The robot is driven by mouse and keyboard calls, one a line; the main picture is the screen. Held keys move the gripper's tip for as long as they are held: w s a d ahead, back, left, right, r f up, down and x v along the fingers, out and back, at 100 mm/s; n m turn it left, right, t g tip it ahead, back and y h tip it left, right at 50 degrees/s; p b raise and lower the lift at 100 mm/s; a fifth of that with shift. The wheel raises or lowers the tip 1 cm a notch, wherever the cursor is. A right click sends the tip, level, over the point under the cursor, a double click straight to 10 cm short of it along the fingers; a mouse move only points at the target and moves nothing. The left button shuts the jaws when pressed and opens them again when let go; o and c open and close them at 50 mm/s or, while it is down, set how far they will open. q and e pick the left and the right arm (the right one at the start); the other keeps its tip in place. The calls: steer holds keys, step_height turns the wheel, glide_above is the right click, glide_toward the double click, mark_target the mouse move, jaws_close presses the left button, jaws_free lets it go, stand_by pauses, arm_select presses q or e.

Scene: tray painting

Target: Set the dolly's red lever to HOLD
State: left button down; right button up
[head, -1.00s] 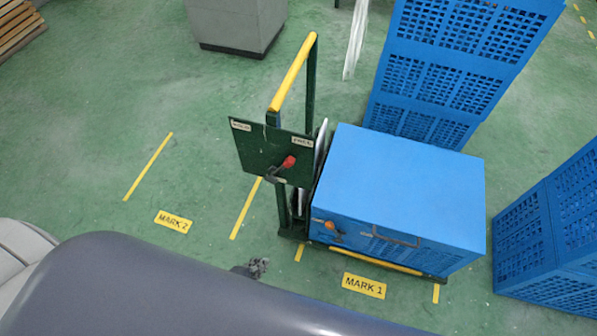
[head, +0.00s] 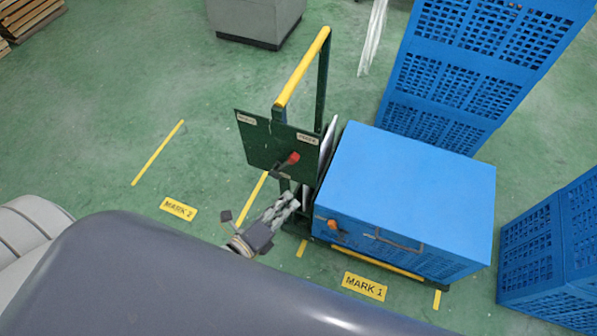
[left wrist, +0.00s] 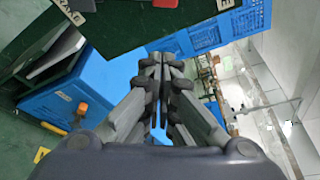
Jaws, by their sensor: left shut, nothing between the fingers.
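The dolly (head: 301,80) has a yellow-topped handle and a dark green lever panel (head: 262,143) on its left end. My left gripper (head: 292,198) is shut and empty, just below the panel and apart from the lever in the picture. My right gripper is out of view.
A blue box (head: 410,185) with an orange knob rides on the dolly, close right of the panel. Blue crates (head: 450,70) stand behind it and more (head: 550,250) at the right. Floor signs MARK 1 (head: 365,287) and MARK 2 (head: 179,209) lie in front; the floor at left is clear.

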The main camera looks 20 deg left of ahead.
mark_target(287, 164)
arm_select(q)
steer(key=shift+w, duration=0.1)
steer(key=w+p, duration=0.2)
steer(key=w, duration=0.7)
steer(key=shift+a+r, duration=0.15)
steer(key=shift+w, duration=0.1)
steer(key=shift+a+r, duration=0.1)
stand_by(0.3)
